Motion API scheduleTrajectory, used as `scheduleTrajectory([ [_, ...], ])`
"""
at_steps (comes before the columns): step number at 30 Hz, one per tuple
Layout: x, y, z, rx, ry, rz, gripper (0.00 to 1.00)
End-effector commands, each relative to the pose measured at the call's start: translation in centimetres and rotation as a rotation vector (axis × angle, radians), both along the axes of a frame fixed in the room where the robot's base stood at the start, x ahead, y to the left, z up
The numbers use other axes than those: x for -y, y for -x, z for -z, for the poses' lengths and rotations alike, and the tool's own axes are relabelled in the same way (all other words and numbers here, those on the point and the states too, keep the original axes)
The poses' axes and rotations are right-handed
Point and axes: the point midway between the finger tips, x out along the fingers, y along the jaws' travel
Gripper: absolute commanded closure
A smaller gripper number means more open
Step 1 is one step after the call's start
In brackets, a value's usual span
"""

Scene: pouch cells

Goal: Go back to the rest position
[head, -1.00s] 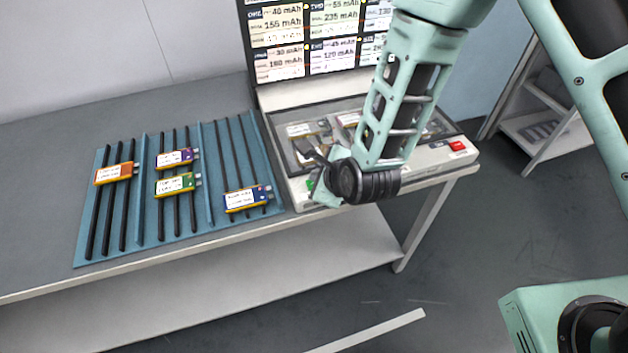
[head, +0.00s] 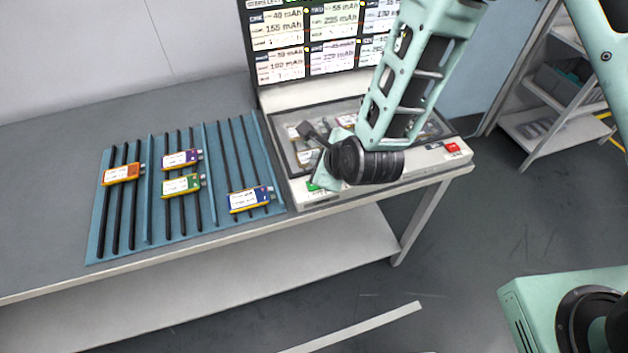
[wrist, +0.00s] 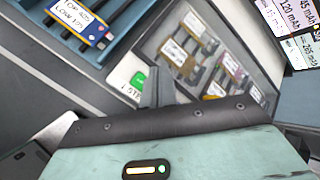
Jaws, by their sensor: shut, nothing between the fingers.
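My gripper (head: 312,134) is in front of the tester at the right of the bench, its fingers shut and empty over the tester's front part. In the wrist view the shut fingers (wrist: 158,88) point toward the tester's covered bay. The tester (head: 430,153) holds several pouch cells in its bay, partly hidden by my arm; a cell with a yellow edge (wrist: 174,52) shows there in the wrist view.
A blue ribbed rack (head: 100,245) on the bench holds an orange cell (head: 121,174), a purple cell (head: 180,159), a green cell (head: 181,186) and a blue cell (head: 250,199). A screen (head: 335,52) stands behind the tester. Shelves (head: 545,120) stand at the right.

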Motion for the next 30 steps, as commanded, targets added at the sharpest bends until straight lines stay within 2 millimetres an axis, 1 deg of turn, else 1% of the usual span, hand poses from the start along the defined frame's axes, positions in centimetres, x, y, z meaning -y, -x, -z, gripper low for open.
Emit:
scheduleTrajectory([
  [16, 0.0, 0.0, 0.0, 0.0, 0.0, 0.0, 1.0],
  [20, -0.2, 0.4, -0.7, 0.002, 0.034, -0.056, 1.0],
  [23, -0.6, 1.4, -2.5, 0.009, 0.126, -0.206, 1.0],
  [25, -0.8, 2.8, -4.2, 0.021, 0.222, -0.371, 1.0],
  [27, -0.7, 4.5, -6.1, 0.041, 0.333, -0.568, 1.0],
  [29, -0.4, 6.3, -7.6, 0.059, 0.427, -0.745, 1.0],
  [30, 0.0, 7.4, -8.6, 0.076, 0.488, -0.863, 1.0],
])
